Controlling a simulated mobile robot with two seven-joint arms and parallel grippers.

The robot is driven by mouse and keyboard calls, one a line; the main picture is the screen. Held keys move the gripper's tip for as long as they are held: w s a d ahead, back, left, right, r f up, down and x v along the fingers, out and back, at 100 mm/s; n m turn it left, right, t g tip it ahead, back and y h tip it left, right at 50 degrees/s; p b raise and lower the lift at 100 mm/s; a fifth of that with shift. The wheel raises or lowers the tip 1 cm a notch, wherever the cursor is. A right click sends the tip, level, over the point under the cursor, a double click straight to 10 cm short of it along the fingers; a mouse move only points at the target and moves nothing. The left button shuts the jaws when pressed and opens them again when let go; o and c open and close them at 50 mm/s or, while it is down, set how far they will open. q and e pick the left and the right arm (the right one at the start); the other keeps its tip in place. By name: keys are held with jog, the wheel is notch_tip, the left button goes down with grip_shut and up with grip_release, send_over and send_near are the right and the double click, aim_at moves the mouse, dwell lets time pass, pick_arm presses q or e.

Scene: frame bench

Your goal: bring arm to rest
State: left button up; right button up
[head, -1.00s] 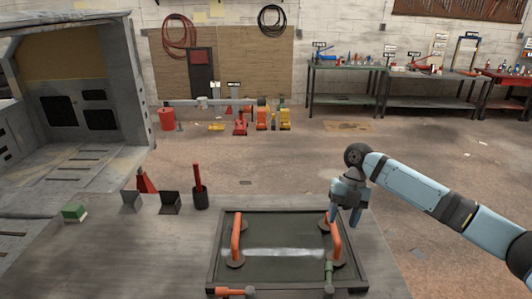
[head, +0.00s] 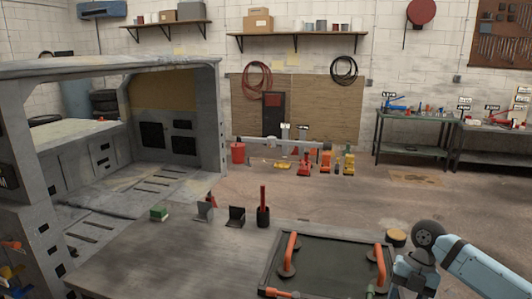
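My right arm (head: 480,268) comes in from the lower right, with its rounded dark wrist joint (head: 428,234) raised over the bench's right side. My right gripper (head: 412,283) points down beside the right end of the dark framed panel (head: 335,252). Its fingers run near the lower picture edge, and their opening is unclear. I see nothing clearly held in it. My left gripper is out of view.
The panel carries two orange handles (head: 290,255) (head: 380,266) on the grey bench (head: 170,255). A black cup with a red tool (head: 263,212), dark brackets (head: 237,216) and a green block (head: 159,213) stand left. A round tan-topped thing (head: 396,237) is near my wrist. A large grey frame (head: 40,170) stands left.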

jog(key=s+a+f+m+t, duration=0.3)
jog(key=s+a+f+m, duration=0.8)
jog(key=s+a, duration=0.25)
jog(key=s+d+r+m+t+h, duration=0.15)
jog(key=s+d+m, duration=0.25)
jog(key=s+m, duration=0.45)
jog(key=s+d+r+m+t+h, duration=0.15)
jog(key=s+d+m, duration=0.25)
jog(key=s+m, duration=0.4)
pick_arm(q)
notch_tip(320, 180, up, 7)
jog(key=p, duration=0.7)
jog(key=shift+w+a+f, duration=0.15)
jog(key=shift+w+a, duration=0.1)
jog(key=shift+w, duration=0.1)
pick_arm(e)
jog(key=w+a+f+t+y, duration=0.3)
jog(key=w+a+f+t, duration=0.3)
jog(key=a+f+t, duration=0.1)
jog(key=shift+w+t, duration=0.3)
jog(key=shift+t, duration=0.3)
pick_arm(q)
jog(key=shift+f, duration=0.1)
